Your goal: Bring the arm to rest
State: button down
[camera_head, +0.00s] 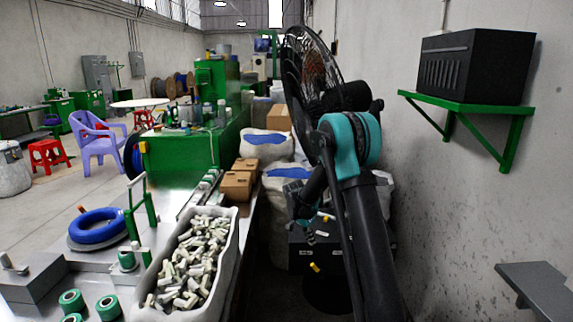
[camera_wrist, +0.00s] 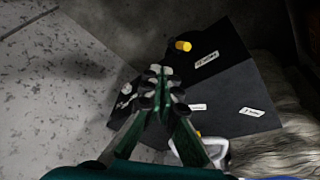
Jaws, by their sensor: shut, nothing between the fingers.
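My gripper shows in the wrist view (camera_wrist: 157,85), with its green fingers drawn together and nothing between them. It points down above a dark box with white labels (camera_wrist: 232,90). In the head view my arm stands on the right, by the wall, and its black and teal links hide most of the gripper. The dark box (camera_head: 302,259) shows low behind the arm in that view. The blue cable coil (camera_head: 97,226) lies on a round grey plate on the workbench at the left, well apart from my arm.
A white bin (camera_head: 226,255) full of small pale pieces stands on the bench. Cardboard boxes (camera_head: 236,186) and white sacks (camera_head: 267,146) stand behind it. A large fan (camera_head: 303,65) stands behind my arm. A green wall shelf (camera_head: 470,104) carries a black case. A grey ledge (camera_head: 540,288) juts in at lower right.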

jog(key=s+d+r+n+t+y, duration=0.1)
jog(key=s+d+r+n, duration=0.25)
jog(key=s, duration=0.55)
jog(key=s+d+r+n+y, duration=0.15)
jog(key=s+d+r, duration=0.3)
jog(key=s, duration=0.45)
jog(key=s+d+f+n+t, duration=0.1)
jog(key=s+n, duration=0.5)
jog(key=s, duration=1.3)
jog(key=shift+f+t+y, duration=0.25)
jog(key=shift+t+y, duration=0.15)
jog(key=shift+y, duration=0.05)
jog(key=shift+d, duration=0.1)
